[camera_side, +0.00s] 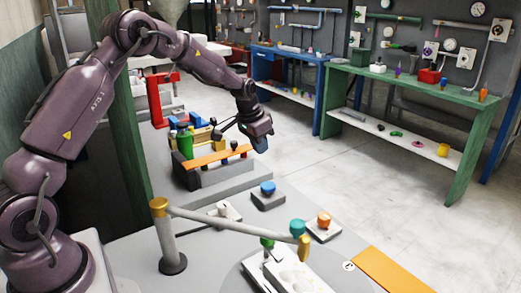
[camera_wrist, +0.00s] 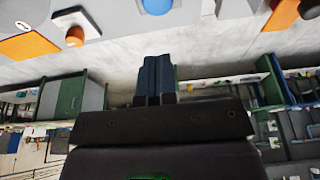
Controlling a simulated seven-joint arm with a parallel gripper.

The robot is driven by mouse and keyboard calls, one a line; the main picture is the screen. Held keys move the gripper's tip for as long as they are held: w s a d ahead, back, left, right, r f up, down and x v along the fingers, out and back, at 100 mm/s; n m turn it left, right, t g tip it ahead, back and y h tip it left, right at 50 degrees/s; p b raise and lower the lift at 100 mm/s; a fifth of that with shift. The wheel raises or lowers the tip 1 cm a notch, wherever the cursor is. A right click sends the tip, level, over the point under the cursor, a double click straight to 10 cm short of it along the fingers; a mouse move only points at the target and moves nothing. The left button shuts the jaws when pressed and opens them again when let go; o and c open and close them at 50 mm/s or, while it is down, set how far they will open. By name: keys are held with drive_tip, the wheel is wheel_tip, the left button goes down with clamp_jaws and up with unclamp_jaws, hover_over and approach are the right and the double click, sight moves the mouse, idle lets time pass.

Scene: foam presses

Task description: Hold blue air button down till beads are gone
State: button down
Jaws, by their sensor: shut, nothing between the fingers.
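The blue button (camera_side: 267,187) is a domed cap on a grey block (camera_side: 268,201) on the grey table. It also shows at the top edge of the wrist view (camera_wrist: 157,6). My gripper (camera_side: 262,147) is in the air above and slightly behind the button in the side view, apart from it. Its fingers (camera_wrist: 156,62) are together and hold nothing. A pale mould plate (camera_side: 290,274) lies at the bottom of the side view with rounded shapes on it. I cannot make out whether beads are there.
An orange button (camera_side: 323,219) stands to the right of the blue one. Green bottles (camera_side: 185,142) and an orange strip (camera_side: 217,156) stand behind, left of my gripper.

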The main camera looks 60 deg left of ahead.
sight(265, 186)
drive_tip(key=x, duration=0.6)
drive_tip(key=s+x, duration=0.1)
drive_tip(key=x, duration=0.3)
drive_tip(key=shift+f, duration=0.7)
drive_tip(key=shift+f, duration=0.95)
drive_tip(key=shift+s+f, duration=0.15)
drive_tip(key=shift+f, duration=0.05)
idle(0.6)
wheel_tip(265, 186, up, 4)
drive_tip(key=shift+r, duration=0.25)
drive_tip(key=v, duration=1)
drive_tip(key=shift+w, duration=0.25)
